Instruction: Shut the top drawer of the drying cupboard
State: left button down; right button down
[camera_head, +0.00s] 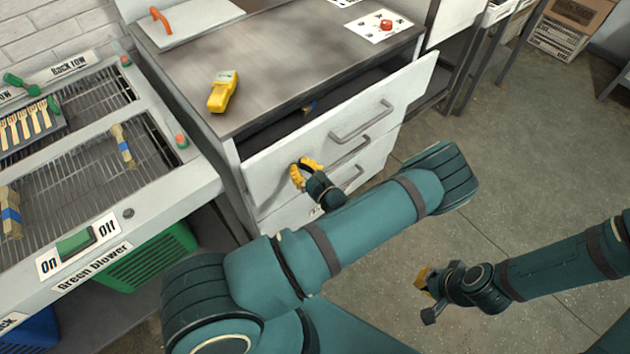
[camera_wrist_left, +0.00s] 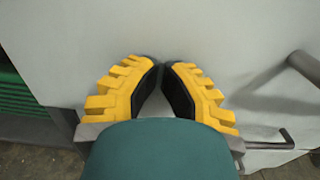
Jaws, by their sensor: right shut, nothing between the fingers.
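The drying cupboard (camera_head: 290,70) has a grey top and a white top drawer (camera_head: 290,145) that stands pulled out, with a dark gap behind its front. The drawer front also fills much of the left wrist view (camera_wrist_left: 230,45). My left gripper (camera_head: 304,170) is at the left part of this front, left of its bar handle (camera_head: 362,122). In the left wrist view its yellow fingers (camera_wrist_left: 160,68) point at the white panel, tips close together; contact is unclear. Nothing shows between them. My right gripper (camera_head: 424,281) is shut and empty, over the floor away from the cupboard.
Lower drawers with handles (camera_head: 350,152) sit below. A yellow device (camera_head: 222,92), a white board with an orange handle (camera_head: 190,22) and a card with a red knob (camera_head: 378,27) lie on top. A rack machine (camera_head: 75,200) stands left.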

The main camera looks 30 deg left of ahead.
pick_arm(q)
jog(key=x, duration=0.5)
jog(key=shift+w+a, duration=0.1)
jog(key=shift+a, duration=0.35)
jog(key=shift+w+r, duration=0.1)
jog(key=shift+d, duration=0.45)
jog(key=p+v, duration=0.1)
jog(key=v, duration=1.2)
jog(key=shift+s, duration=0.25)
jog(key=shift+d, duration=0.15)
